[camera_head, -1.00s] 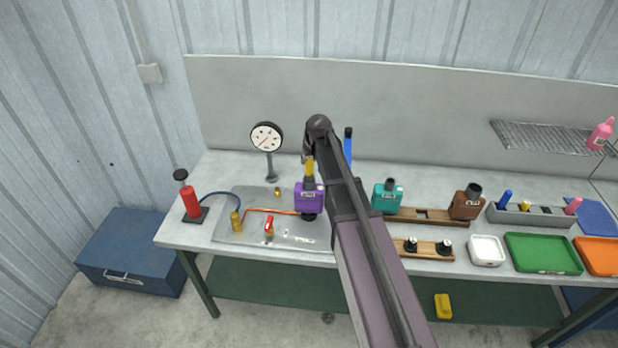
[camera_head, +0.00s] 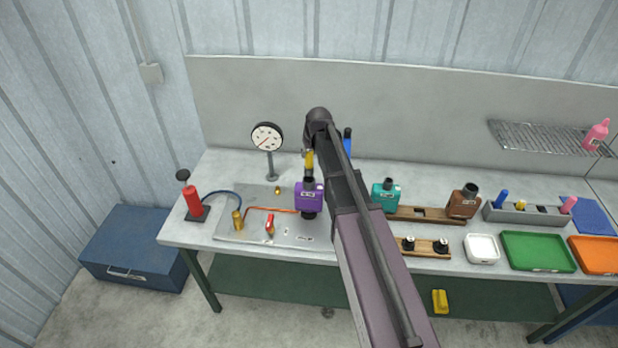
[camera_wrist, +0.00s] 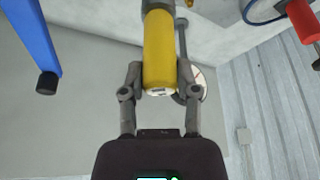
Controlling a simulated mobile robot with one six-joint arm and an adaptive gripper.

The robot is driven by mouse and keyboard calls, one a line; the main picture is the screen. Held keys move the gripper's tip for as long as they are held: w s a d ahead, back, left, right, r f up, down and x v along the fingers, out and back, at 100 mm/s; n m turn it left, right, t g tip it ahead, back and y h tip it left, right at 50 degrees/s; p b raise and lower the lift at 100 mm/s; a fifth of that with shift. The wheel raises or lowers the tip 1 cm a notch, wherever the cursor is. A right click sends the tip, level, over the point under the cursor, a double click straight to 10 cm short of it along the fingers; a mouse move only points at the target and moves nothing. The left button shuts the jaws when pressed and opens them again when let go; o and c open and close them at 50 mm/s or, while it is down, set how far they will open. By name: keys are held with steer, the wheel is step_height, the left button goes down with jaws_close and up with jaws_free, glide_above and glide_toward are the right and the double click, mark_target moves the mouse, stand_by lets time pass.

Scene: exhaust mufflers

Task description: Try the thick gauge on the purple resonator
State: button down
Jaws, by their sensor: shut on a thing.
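The purple resonator (camera_head: 309,198) stands upright at the right end of the metal plate on the bench, its dark neck (camera_head: 308,182) pointing up. My gripper (camera_wrist: 159,82) is shut on a yellow-handled gauge (camera_wrist: 159,45), with a finger on each side of the handle. In the head view the yellow gauge (camera_head: 309,162) shows directly above the resonator's neck. I cannot tell whether its tip is inside the neck or only over it. The gripper fingers are mostly hidden behind my arm in the head view. The resonator is not visible in the wrist view.
A dial on a post (camera_head: 267,137) stands behind the plate, a red pump (camera_head: 193,202) to the left. A teal muffler (camera_head: 386,195) and a brown one (camera_head: 463,202) stand right. A blue upright thing (camera_head: 347,135) is behind my arm. Green (camera_head: 538,252) and orange trays lie far right.

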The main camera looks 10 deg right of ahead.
steer(key=shift+r+p, duration=0.75)
steer(key=shift+r, duration=0.15)
